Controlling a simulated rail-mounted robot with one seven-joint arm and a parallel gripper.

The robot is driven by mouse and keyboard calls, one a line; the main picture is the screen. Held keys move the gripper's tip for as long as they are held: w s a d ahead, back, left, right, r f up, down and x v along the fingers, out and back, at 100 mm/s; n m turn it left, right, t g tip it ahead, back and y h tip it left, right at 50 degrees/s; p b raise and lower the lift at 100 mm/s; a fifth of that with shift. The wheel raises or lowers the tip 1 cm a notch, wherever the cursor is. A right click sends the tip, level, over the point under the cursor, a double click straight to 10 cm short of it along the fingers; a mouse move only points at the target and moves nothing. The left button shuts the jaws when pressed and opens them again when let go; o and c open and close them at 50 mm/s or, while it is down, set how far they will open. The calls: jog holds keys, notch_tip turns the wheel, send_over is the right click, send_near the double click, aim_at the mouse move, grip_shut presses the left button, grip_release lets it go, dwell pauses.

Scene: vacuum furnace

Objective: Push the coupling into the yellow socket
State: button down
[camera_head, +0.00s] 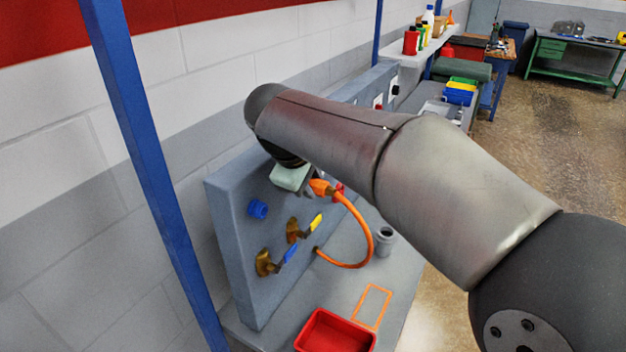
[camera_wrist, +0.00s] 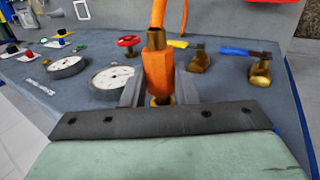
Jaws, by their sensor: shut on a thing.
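My gripper (camera_wrist: 159,90) is shut on the orange coupling (camera_wrist: 158,72), with one grey finger on each side of its body. The coupling has brass at both ends, and an orange hose leaves its upper end in the wrist view. In the head view the coupling (camera_head: 321,187) shows beside my gripper (camera_head: 307,186), close to the grey-blue panel (camera_head: 229,230). Whether the coupling's tip touches anything is unclear.
A blue socket (camera_head: 257,209) is on the panel. Below are brass valves with a yellow lever (camera_head: 316,221) and a blue lever (camera_head: 290,254). The hose (camera_head: 370,237) loops out over the bench. A red bin (camera_head: 335,332) stands in front. Gauges (camera_wrist: 113,80) and a red handwheel (camera_wrist: 128,41) are close by.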

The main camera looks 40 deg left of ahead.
jog(key=shift+s+a+p, duration=0.1)
jog(key=shift+a+p, duration=0.5)
jog(key=shift+a, duration=0.2)
dwell(1.0)
jog(key=c, duration=1.1)
grip_release()
jog(key=shift+o, duration=0.2)
jog(key=a+b+v, duration=0.1)
jog(key=v, duration=1.6)
jog(key=shift+d+r, duration=0.25)
jog(key=shift+d, duration=0.25)
